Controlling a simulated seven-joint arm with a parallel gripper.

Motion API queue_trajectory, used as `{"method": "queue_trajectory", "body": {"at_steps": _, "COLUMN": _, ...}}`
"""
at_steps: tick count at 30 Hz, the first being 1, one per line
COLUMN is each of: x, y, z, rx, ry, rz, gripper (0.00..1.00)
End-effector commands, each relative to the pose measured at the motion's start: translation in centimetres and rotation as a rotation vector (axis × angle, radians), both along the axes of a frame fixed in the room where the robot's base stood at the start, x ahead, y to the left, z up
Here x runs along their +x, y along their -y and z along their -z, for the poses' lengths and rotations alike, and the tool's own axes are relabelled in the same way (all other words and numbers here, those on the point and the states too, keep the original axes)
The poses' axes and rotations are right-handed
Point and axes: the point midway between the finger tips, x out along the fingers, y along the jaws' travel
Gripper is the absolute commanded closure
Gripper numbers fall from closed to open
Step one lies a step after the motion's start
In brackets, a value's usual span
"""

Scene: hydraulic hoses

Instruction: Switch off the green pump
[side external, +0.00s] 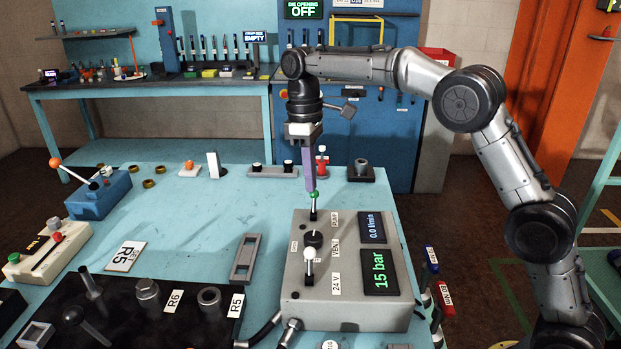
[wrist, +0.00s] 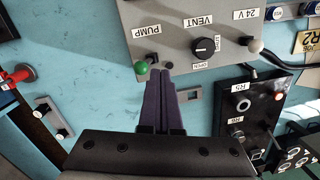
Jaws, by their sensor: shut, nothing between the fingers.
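The pump switch is a small lever with a green ball (side external: 313,195) at the far end of a grey control box (side external: 318,318), beside the PUMP label. In the wrist view the green ball (wrist: 140,67) is just left of my fingertips, and its lever slants away from its base. My gripper (side external: 310,186) points down with its purple fingers shut and empty. Its fingertips (wrist: 163,74) are right by the green ball; I cannot tell if they touch it.
On the same box are a black VENT knob (wrist: 205,47) and a white-tipped lever (side external: 309,254) by the 24 V label. A black hose block (side external: 165,325) stands to the left. Small fittings stand behind the box.

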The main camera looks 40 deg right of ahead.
Motion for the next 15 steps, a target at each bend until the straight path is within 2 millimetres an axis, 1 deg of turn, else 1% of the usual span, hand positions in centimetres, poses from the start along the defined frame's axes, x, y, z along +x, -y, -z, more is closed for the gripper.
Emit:
{"method": "queue_trajectory", "body": {"at_steps": 4, "x": 0.3, "y": 0.0, "z": -1.6, "rx": 0.0, "ry": 0.004, "rz": 0.0, "gripper": 1.0}}
{"method": "queue_trajectory", "body": {"at_steps": 10, "x": 0.7, "y": 0.1, "z": -4.6, "rx": 0.0, "ry": 0.004, "rz": 0.001, "gripper": 1.0}}
{"method": "queue_trajectory", "body": {"at_steps": 15, "x": 0.9, "y": 0.1, "z": -6.3, "rx": 0.0, "ry": 0.002, "rz": 0.001, "gripper": 1.0}}
